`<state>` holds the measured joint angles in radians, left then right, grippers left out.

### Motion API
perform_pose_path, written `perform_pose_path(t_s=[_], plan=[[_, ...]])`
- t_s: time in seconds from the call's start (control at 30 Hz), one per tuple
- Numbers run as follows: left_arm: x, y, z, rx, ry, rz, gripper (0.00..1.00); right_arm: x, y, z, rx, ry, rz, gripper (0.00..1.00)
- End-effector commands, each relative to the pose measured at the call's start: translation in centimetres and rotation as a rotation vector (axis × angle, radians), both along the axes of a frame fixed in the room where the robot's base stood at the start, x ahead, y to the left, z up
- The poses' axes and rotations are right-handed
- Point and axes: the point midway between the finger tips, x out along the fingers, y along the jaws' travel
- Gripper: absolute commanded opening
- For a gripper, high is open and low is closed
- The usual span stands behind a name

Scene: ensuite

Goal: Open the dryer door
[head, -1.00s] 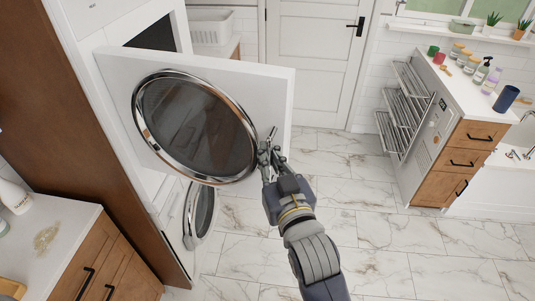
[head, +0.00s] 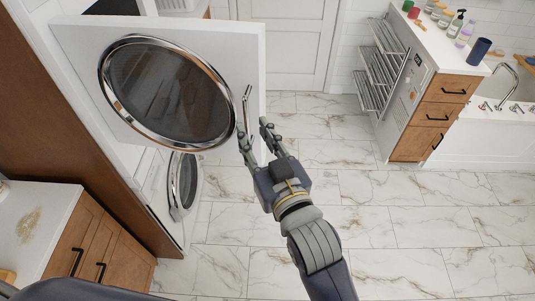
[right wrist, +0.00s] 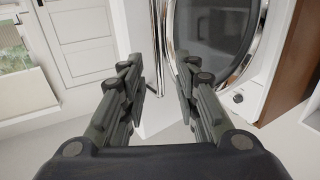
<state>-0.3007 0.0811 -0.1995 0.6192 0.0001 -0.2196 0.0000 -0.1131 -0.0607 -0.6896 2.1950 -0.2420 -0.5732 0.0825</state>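The dryer door (head: 235,60) is a white panel with a dark round window in a chrome ring. It stands swung out from the upper machine, on the left of the head view. A thin upright chrome handle (head: 247,105) is near its free right edge. My right gripper (head: 254,127) is open just below the handle, with its fingers apart and nothing held. In the right wrist view, the handle (right wrist: 159,45) shows beyond the gap between the open fingers (right wrist: 160,82). The door's chrome ring (right wrist: 240,60) is to the right there. My left gripper is not in view.
A second round door (head: 183,180) is on the machine below. A wooden cabinet with a white counter (head: 50,215) is at lower left. A drawer unit (head: 435,117) with drying racks (head: 378,65) stands at right. The marble floor (head: 390,215) between is clear.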

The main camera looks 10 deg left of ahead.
Motion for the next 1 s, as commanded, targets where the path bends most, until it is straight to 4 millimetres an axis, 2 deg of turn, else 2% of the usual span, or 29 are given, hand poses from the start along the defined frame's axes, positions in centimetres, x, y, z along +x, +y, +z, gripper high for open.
perform_pose_path(t_s=[0.1,0.3,0.5,0.77,0.87,0.93,0.97,1.0], plan=[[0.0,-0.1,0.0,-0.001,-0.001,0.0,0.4,-2.2,-1.4,-0.1,-0.002,0.003,-0.001,0.29],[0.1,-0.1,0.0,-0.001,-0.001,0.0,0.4,-4.5,-2.9,-0.1,0.0,0.001,-0.001,0.29],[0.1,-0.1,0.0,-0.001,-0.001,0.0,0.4,-5.4,-3.5,0.0,0.001,0.001,-0.001,0.29],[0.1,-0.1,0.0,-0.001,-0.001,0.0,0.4,-5.5,-3.5,0.0,0.001,-0.001,-0.001,0.29],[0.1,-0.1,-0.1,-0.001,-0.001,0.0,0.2,-5.4,-3.5,-0.4,-0.003,0.004,-0.001,0.29],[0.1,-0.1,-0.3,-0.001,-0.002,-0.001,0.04,-5.1,-3.3,-1.9,-0.018,0.021,-0.002,0.29],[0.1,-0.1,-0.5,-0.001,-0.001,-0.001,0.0,-4.9,-3.2,-2.9,-0.028,0.032,-0.003,0.29],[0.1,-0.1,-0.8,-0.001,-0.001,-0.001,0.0,-4.5,-3.1,-4.8,-0.046,0.053,-0.003,0.29]])
